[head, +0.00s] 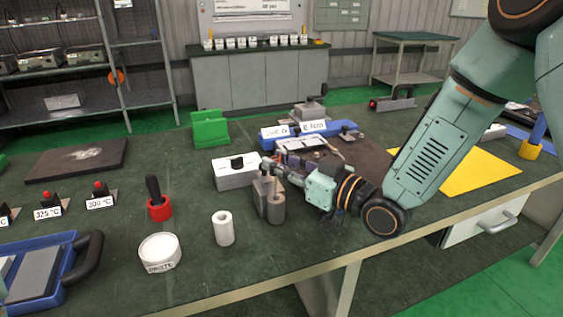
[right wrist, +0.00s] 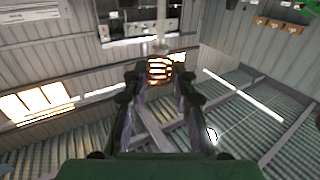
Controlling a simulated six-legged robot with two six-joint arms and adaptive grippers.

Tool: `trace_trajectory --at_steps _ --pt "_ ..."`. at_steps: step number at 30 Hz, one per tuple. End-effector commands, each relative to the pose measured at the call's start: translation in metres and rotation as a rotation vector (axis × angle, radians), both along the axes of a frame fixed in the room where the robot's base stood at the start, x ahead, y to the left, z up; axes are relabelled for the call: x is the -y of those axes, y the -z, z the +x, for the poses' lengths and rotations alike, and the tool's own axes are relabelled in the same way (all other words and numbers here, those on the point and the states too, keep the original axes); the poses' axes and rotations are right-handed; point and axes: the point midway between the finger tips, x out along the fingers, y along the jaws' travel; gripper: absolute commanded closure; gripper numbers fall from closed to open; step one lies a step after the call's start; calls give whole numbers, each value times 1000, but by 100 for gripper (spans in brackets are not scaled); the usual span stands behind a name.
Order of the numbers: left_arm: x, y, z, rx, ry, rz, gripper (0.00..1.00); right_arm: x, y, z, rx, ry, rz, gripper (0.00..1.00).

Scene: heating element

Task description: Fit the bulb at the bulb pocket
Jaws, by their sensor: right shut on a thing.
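My right gripper (head: 270,170) reaches in from the right, low over the bench, with its fingertips just above a grey-brown block (head: 260,196) with a rounded cylinder (head: 277,209) at its front. In the right wrist view the two fingers (right wrist: 158,80) close around a small piece with bright orange stripes (right wrist: 159,68). I take it for the bulb, but it is too small to be sure. The bulb pocket cannot be made out clearly; the gripper partly covers the block's top. I cannot tell whether the held piece touches the block. My left gripper is not in view.
A white box with a black knob (head: 236,173) stands just behind the block. A white hollow cylinder (head: 223,228), a white round tub (head: 160,252) and a red holder with a black handle (head: 158,207) stand to the left. A yellow sheet (head: 468,172) lies right.

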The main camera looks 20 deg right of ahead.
Motion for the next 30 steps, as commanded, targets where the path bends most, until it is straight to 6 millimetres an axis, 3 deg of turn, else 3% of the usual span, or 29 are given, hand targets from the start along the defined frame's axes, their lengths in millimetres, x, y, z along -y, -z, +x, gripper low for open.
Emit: trace_trajectory --at_steps 30 --pt "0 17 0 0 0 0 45 0 22 0 0 0 0 95"
